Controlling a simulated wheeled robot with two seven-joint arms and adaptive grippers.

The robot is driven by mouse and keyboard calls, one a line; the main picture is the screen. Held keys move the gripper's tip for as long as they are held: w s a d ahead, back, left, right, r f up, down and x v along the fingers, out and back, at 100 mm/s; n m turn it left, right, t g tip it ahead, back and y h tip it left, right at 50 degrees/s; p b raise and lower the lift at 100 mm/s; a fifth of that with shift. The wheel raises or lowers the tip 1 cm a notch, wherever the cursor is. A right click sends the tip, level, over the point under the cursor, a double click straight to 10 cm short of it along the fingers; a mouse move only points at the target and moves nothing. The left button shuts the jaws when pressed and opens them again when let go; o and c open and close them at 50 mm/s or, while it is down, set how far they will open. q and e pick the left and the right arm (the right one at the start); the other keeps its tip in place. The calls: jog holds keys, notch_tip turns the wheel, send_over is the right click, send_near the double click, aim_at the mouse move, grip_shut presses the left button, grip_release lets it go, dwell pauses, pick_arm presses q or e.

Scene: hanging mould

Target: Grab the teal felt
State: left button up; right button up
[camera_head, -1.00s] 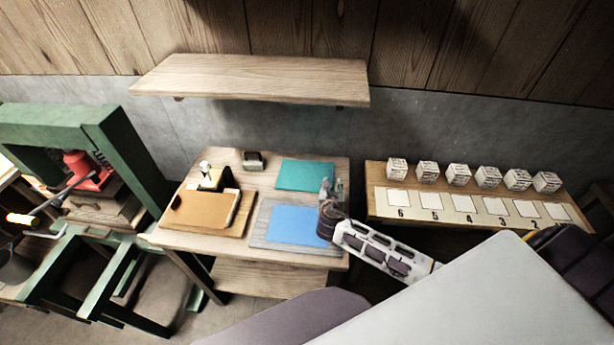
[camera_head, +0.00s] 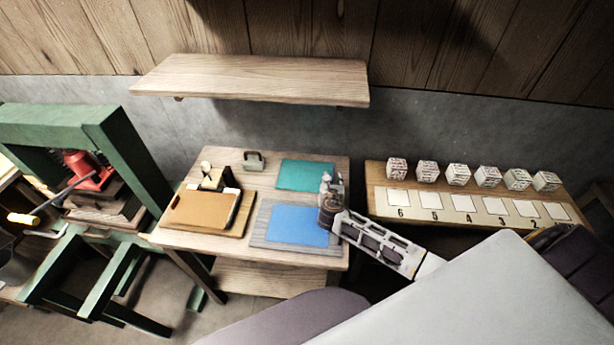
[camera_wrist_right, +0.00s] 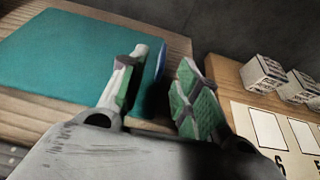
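The teal felt (camera_head: 303,174) is a flat rectangle at the back right of the wooden table. My right gripper (camera_head: 330,178) is at its right end, by the table's right edge. In the right wrist view the teal felt (camera_wrist_right: 75,65) fills the left side. There my right gripper (camera_wrist_right: 155,90) has its two fingers apart, with nothing held between them. The left finger overlaps the felt in the picture, and the right finger lies past the table edge. I cannot tell whether a finger touches the felt. My left gripper is not in view.
A blue sheet (camera_head: 298,224) on a grey board lies in front of the felt. An orange-brown board (camera_head: 203,211) and a small metal block (camera_head: 253,161) are also on the table. At right, a side table holds numbered cards and several white cubes (camera_head: 428,172). A shelf (camera_head: 250,78) hangs above.

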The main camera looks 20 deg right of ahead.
aim_at(333, 176)
jog(key=shift+w+d+f+p, duration=0.15)
jog(key=shift+w+d+p, duration=0.2)
jog(key=shift+w+d, duration=0.55)
jog(key=shift+x, duration=1.25)
jog(key=shift+a, duration=0.1)
grip_shut()
